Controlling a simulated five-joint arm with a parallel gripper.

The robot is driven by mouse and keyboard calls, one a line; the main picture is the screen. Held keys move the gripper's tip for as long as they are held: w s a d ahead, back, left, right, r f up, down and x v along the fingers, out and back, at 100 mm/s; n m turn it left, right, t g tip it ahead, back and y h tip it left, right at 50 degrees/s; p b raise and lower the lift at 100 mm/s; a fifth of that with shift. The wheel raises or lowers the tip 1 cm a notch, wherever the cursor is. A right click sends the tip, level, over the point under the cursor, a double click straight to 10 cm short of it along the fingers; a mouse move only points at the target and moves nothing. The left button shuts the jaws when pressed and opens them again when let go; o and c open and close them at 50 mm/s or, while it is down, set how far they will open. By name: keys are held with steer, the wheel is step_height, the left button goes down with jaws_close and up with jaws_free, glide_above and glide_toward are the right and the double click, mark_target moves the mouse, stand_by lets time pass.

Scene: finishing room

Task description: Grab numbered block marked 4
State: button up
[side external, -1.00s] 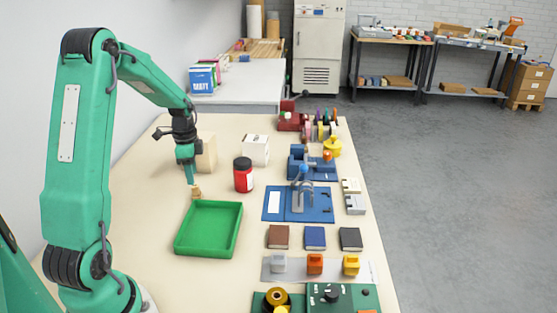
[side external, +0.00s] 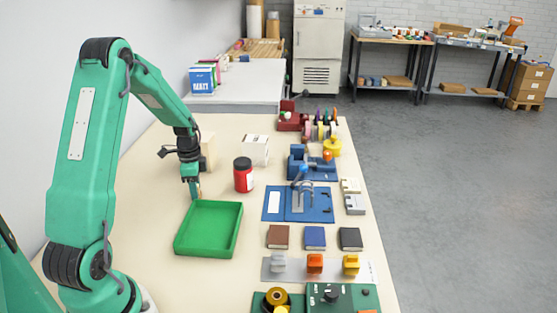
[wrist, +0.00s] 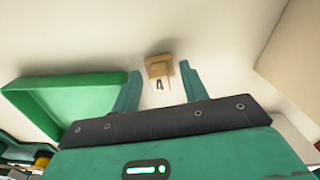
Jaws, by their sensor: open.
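A small tan wooden block (wrist: 158,66) stands on the table past my fingertips in the wrist view. Dark marks show on its near face, too small to read surely as a 4. My gripper (wrist: 160,80) is open, with one green finger to the left of the block and one to the right. The block looks a little ahead of the fingers, not clasped. In the side view my gripper (side external: 195,192) points down just behind the green tray and mostly hides the block.
The empty green tray (side external: 238,232) is close beside my gripper. A red jar with a black lid (side external: 243,176) stands to the right, and a white box (side external: 256,150) is behind it. A tan block-shaped object (side external: 208,150) stands behind my wrist. Table to the left is clear.

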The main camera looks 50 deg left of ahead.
stand_by(0.3)
jaws_close()
steer(key=shift+r, duration=0.15)
steer(key=shift+r, duration=0.45)
step_height(320, 180, up, 3)
steer(key=shift+d+r, duration=0.15)
steer(key=w+d+r, duration=0.1)
steer(key=d+r, duration=0.5)
steer(key=d, duration=0.5)
steer(key=shift+w+d+r, duration=0.15)
steer(key=shift+w+r, duration=0.1)
